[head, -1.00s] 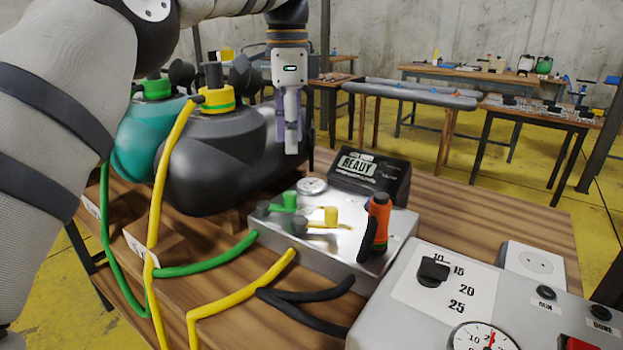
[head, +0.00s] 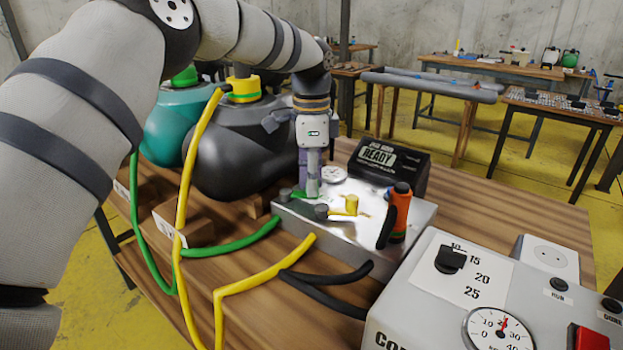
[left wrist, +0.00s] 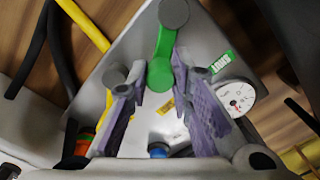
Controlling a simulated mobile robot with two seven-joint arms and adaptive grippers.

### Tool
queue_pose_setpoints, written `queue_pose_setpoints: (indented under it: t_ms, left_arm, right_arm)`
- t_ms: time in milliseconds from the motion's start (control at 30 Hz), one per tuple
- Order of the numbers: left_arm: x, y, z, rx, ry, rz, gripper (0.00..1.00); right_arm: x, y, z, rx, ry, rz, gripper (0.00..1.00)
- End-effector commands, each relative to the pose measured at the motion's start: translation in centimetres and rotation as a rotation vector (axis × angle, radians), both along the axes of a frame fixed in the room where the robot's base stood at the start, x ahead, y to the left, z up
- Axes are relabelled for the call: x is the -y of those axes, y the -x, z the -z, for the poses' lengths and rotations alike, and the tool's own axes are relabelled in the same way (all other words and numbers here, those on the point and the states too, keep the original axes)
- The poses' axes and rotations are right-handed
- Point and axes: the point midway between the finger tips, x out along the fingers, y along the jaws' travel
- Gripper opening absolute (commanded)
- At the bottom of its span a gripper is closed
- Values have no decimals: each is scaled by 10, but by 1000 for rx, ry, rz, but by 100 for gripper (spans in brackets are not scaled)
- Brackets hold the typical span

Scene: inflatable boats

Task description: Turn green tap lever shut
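The green tap lever (head: 300,195) is on the top of the metal valve box (head: 375,242), partly hidden by my left gripper in the head view. In the left wrist view the green lever (left wrist: 161,62) runs up to a round grey knob (left wrist: 173,12). My left gripper (head: 312,194) points down over the green tap. In the left wrist view its two purple-padded fingers (left wrist: 157,82) are apart, with the lever's lower end around the gap between their tips. I cannot tell whether they touch it. My right gripper is not in view.
A round gauge (head: 334,174) and a READY display (head: 388,168) are behind. Green (head: 235,246) and yellow hoses (head: 262,279) cross the table. A grey control box (head: 410,310) is front right.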

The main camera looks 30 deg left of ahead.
Motion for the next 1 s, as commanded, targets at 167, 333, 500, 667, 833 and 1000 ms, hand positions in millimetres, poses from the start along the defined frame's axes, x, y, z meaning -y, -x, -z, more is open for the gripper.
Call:
queue_pose_setpoints:
  t_ms: [167, 333, 500, 667, 833, 1000]
  left_arm:
    - [0, 0, 0, -1, 1, 0, 0]
    - [0, -1, 0, -1, 0, -19, 0]
    - [-2, -4, 1, -1, -1, -91, 0]
    - [-6, -10, 1, 0, -2, -212, 0]
    - [-11, -16, 2, -1, -2, -372, 0]
    - [-18, -22, 2, 0, -1, -533, 0]
  right_arm:
    - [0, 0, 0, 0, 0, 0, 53]
    - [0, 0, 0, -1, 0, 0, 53]
    - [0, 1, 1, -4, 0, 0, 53]
    - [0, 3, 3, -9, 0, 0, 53]
    - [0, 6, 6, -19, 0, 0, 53]
    - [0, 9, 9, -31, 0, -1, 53]
